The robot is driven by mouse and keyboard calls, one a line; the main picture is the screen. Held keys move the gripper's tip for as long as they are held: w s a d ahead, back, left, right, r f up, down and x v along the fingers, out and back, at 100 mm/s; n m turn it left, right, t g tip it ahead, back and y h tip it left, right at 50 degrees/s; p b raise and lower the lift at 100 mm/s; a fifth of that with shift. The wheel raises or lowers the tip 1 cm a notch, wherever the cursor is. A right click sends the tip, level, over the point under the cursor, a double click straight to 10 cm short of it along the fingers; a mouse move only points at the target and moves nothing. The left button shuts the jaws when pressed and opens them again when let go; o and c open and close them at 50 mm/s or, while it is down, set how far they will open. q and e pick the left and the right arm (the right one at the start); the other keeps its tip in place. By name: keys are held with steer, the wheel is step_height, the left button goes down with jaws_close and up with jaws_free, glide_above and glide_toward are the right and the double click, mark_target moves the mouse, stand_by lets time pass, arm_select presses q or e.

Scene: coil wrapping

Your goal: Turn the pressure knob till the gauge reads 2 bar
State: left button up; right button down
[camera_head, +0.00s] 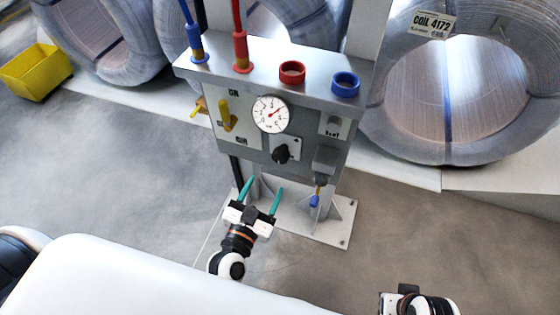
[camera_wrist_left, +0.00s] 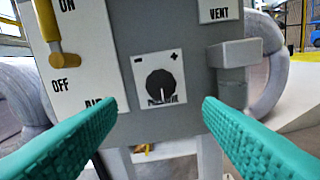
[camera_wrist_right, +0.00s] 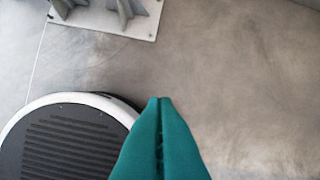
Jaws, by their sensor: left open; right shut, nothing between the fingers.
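The black pressure knob (camera_head: 281,154) sits on a white plate on the front of the grey panel. In the left wrist view the knob (camera_wrist_left: 160,87) is centred between my fingers, with minus and plus marks above it. The round white gauge (camera_head: 271,114) is above the knob; its red needle points to the upper right, but its figures are too small to read. My left gripper (camera_head: 262,194) is open and empty, in front of and below the knob, apart from it. My right gripper (camera_wrist_right: 160,102) is shut and empty over the floor, away from the panel.
A yellow ON/OFF lever (camera_head: 228,115) is left of the gauge. The VENT button (camera_head: 334,123) and a grey box (camera_head: 324,159) with a blue-tipped hose are at right. Red (camera_head: 292,72) and blue (camera_head: 345,84) rings sit on top. Large wire coils (camera_head: 470,90) stand behind.

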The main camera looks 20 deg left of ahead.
mark_target(278, 160)
arm_select(q)
steer(key=w, duration=0.7)
steer(key=w+b, duration=0.1)
steer(key=w, duration=0.3)
steer(key=shift+d, duration=0.4)
arm_select(e)
steer(key=v, duration=0.4)
steer(key=shift+w+r, duration=0.1)
steer(key=shift+r, duration=0.3)
arm_select(q)
steer(key=c, duration=1)
steer(key=shift+o, duration=0.2)
arm_select(e)
steer(key=shift+f, duration=0.1)
